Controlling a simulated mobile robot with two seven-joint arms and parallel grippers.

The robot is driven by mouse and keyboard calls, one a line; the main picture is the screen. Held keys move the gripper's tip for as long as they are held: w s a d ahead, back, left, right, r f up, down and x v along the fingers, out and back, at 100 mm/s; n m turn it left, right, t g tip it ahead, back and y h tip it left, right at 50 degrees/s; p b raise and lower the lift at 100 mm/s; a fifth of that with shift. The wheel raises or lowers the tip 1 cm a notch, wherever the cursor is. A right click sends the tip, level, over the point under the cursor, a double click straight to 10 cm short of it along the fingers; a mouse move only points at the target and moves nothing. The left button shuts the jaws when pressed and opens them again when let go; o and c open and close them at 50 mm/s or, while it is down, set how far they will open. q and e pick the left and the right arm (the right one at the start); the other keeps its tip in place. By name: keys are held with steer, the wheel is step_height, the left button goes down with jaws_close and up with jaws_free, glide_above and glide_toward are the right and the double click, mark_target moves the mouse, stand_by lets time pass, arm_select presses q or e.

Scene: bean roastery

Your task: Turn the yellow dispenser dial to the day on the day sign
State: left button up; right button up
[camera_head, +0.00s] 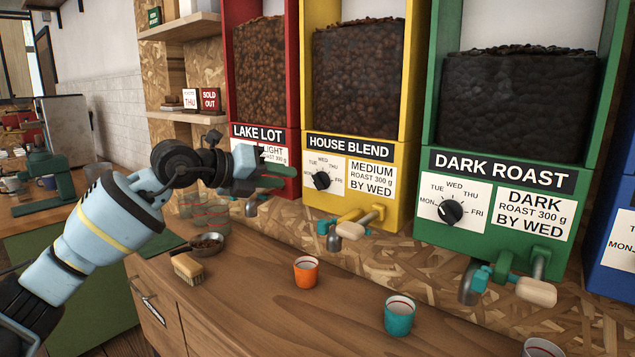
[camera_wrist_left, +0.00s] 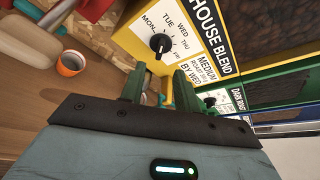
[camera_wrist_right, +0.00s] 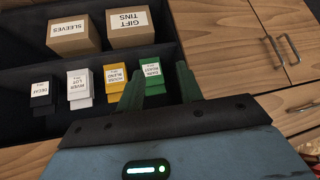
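The yellow HOUSE BLEND dispenser (camera_head: 395,165) has a black dial (camera_head: 321,180) on a white plate marked with weekdays. The dial also shows in the left wrist view (camera_wrist_left: 160,43), above and between the fingertips, with a gap to them. Its pointer is too small to read surely. The day sign (camera_head: 190,99) on the shelf reads THU. My left gripper (camera_head: 284,174) is open and empty, in front of the red dispenser and left of the dial. My right gripper (camera_wrist_right: 158,85) is open and empty, out of the head view, above a dark drawer or bin.
The red LAKE LOT (camera_head: 285,135) and green DARK ROAST (camera_head: 420,205) dispensers flank the yellow one. Spouts and handles (camera_head: 352,228) jut out below. An orange cup (camera_head: 306,272), a teal cup (camera_head: 399,316) and a brush (camera_head: 187,268) stand on the counter. Small boxes (camera_wrist_right: 78,88) sit below my right gripper.

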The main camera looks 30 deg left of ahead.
mark_target(314, 181)
arm_select(q)
steer(key=p+x, duration=0.1)
steer(key=x, duration=0.5)
steer(key=shift+r, duration=0.1)
steer(key=shift+w+d+f, duration=0.25)
steer(key=shift+w+f, duration=0.05)
steer(key=shift+w, duration=0.35)
arm_select(e)
steer(key=shift+s+r, duration=0.1)
steer(key=shift+r, duration=0.55)
arm_select(q)
steer(key=shift+c, duration=0.3)
jaws_close()
arm_select(e)
steer(key=shift+w+r, duration=0.15)
steer(key=shift+w, duration=0.05)
